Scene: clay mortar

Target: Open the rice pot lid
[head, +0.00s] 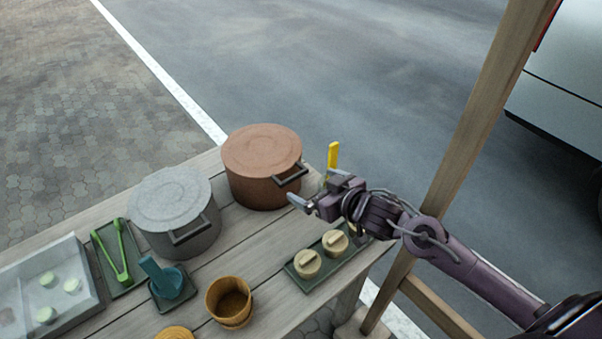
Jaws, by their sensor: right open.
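Two lidded pots stand at the back of the wooden table. A copper-brown pot (258,190) has a matching lid (262,150) on it and a dark side handle. A grey pot (172,235) to its left has a grey lid (170,198) on it and a similar handle. I cannot tell which is the rice pot. My right gripper (309,199) is open and empty, just right of the copper pot's handle and apart from it. Its fingers point left. My left gripper is not in view.
A green tray (297,279) with round lidded pieces lies below my right gripper. A yellow-handled object (333,155) stands behind the gripper. A wooden post (475,110) rises at right.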

